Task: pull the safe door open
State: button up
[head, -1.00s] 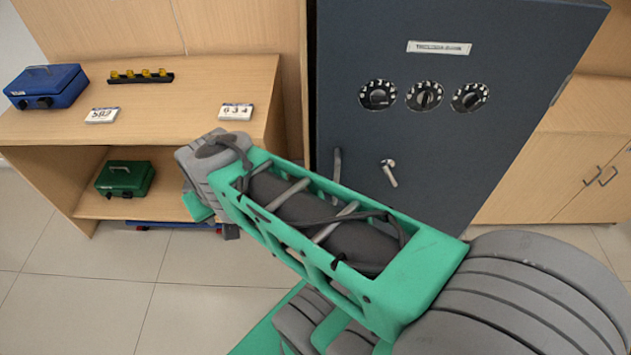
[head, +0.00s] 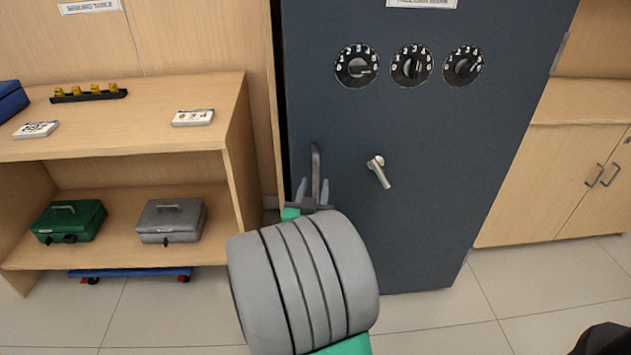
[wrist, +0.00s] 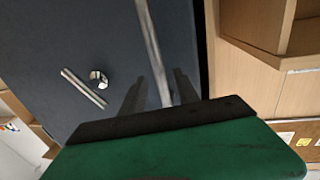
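The dark blue-grey safe door (head: 430,120) stands upright and looks closed or nearly so. A narrow dark strip runs along its left edge. A vertical grey bar handle (head: 316,165) is low on its left side, and a silver lever (head: 378,172) is to the right of it. My gripper (head: 313,188) is at the bar handle with its fingers apart. In the wrist view the bar (wrist: 152,45) runs down between the two fingers of my gripper (wrist: 160,90), with gaps showing beside it. The lower end of the bar is hidden behind my gripper.
Three dials (head: 411,66) are on the upper door. A wooden shelf unit (head: 235,150) stands close on the left, holding a green cash box (head: 69,221) and a grey one (head: 171,220). A wooden cabinet (head: 560,180) is on the right.

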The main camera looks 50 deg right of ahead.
aim_at(316, 181)
jog(key=shift+x, duration=2)
jog(key=shift+c, duration=0.4)
grip_shut()
jog(key=shift+s, duration=0.1)
